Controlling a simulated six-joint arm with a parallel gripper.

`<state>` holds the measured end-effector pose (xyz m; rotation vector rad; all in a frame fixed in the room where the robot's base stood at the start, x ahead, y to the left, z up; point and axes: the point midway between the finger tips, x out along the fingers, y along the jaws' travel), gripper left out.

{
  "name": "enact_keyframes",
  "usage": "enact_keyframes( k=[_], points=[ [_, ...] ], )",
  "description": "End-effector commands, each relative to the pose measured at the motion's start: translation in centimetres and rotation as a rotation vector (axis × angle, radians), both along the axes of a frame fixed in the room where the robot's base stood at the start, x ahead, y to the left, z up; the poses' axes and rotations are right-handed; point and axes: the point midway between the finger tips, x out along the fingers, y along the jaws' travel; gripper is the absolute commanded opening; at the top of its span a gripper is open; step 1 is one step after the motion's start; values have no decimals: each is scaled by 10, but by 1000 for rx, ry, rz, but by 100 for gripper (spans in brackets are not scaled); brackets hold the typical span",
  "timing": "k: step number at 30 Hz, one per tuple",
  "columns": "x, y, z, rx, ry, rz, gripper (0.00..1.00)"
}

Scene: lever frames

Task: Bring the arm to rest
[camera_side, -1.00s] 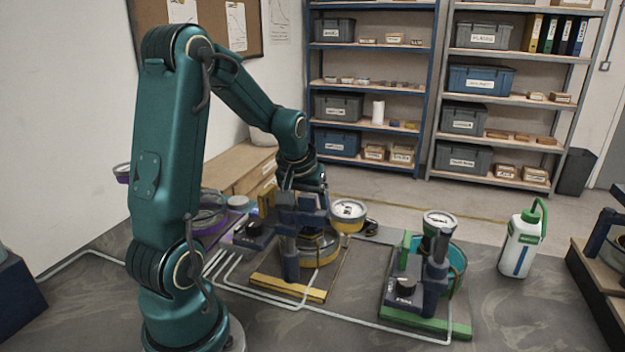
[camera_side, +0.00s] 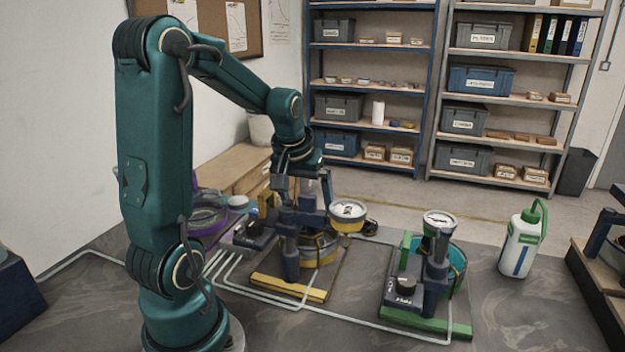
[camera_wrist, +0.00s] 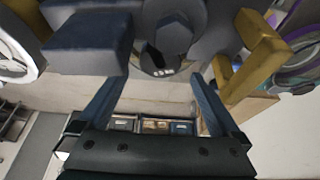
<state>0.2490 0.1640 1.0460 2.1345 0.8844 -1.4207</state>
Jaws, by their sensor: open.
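My gripper (camera_side: 298,183) is just above the dark blue posts of the yellow lever frame (camera_side: 290,287). In the wrist view my gripper (camera_wrist: 157,82) has its two blue fingers spread apart with nothing between them. A grey block (camera_wrist: 88,42), a round grey part and a yellow bar (camera_wrist: 255,57) of the fixtures lie beyond the fingertips. From the side, I cannot tell whether the fingers touch the frame. The green lever frame (camera_side: 430,324) stands to the right. The purple one (camera_side: 208,222) is partly hidden behind my arm.
Round gauges (camera_side: 348,211) stand at the yellow and green frames (camera_side: 440,220). Shelves (camera_side: 370,90) stand at the back. The space above the green frame is clear.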

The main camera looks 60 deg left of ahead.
Motion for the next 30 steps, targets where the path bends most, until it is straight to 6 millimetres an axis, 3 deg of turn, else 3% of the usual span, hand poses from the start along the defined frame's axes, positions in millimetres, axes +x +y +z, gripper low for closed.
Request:
enact_keyframes(
  k=[4,18,20,26,30],
  points=[
    [-3,-3,11,2,-3,-1,100],
    [1,-12,20,13,-24,-41,100],
    [7,-21,29,27,-53,-88,100],
    [25,-76,75,105,-213,-337,100],
    [6,-127,80,98,-225,-497,100]
  ],
)
